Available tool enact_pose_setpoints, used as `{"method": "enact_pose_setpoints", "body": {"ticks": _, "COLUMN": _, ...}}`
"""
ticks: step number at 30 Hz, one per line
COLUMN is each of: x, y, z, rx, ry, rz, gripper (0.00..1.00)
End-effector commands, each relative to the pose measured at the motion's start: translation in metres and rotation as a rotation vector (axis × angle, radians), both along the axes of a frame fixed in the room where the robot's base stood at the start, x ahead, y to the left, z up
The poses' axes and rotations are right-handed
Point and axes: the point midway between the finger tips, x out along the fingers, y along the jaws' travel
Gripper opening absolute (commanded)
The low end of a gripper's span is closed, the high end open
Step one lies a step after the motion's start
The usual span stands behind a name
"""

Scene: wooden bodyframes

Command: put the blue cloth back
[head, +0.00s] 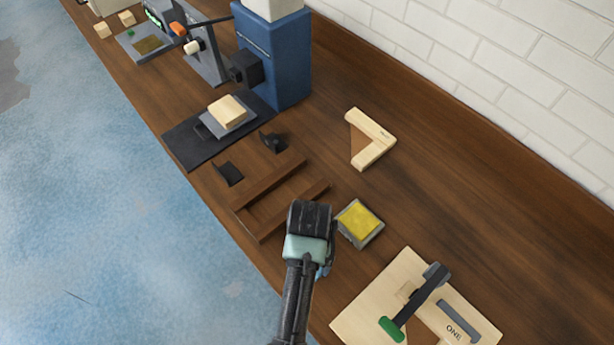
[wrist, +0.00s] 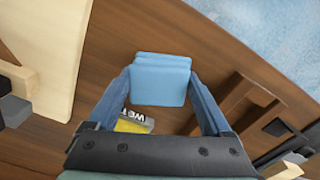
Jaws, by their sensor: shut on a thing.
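The blue cloth (wrist: 160,82) is a folded, layered pad between the two fingers of my gripper (wrist: 160,90) in the wrist view. The fingers touch its left and right sides and are shut on it. In the head view my gripper (head: 318,262) is over the bench near its front edge, left of a grey tray (head: 360,243) with a yellow pad (head: 358,221). Only a small blue patch shows beside the gripper there; the rest of the cloth is hidden. In the wrist view the tray (wrist: 142,117) shows part of the lettering "WET".
A dark brown wooden rack (head: 262,190) lies just beyond my gripper. A pale board (head: 365,310) with a green-handled clamp (head: 393,328) is at the lower right. An L-shaped wooden piece (head: 376,150) and a blue machine (head: 280,60) stand farther back. Bare bench lies right of the tray.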

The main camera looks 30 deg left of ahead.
Motion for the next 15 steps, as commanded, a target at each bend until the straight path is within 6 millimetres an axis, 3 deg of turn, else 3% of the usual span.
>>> {"method": "enact_pose_setpoints", "body": {"ticks": 9, "x": -0.001, "y": 0.000, "z": -0.039, "rx": 0.000, "ry": 0.002, "rz": 0.001, "gripper": 0.32}}
{"method": "enact_pose_setpoints", "body": {"ticks": 15, "x": 0.000, "y": 0.000, "z": -0.042, "rx": 0.000, "ry": 0.000, "rz": 0.001, "gripper": 0.32}}
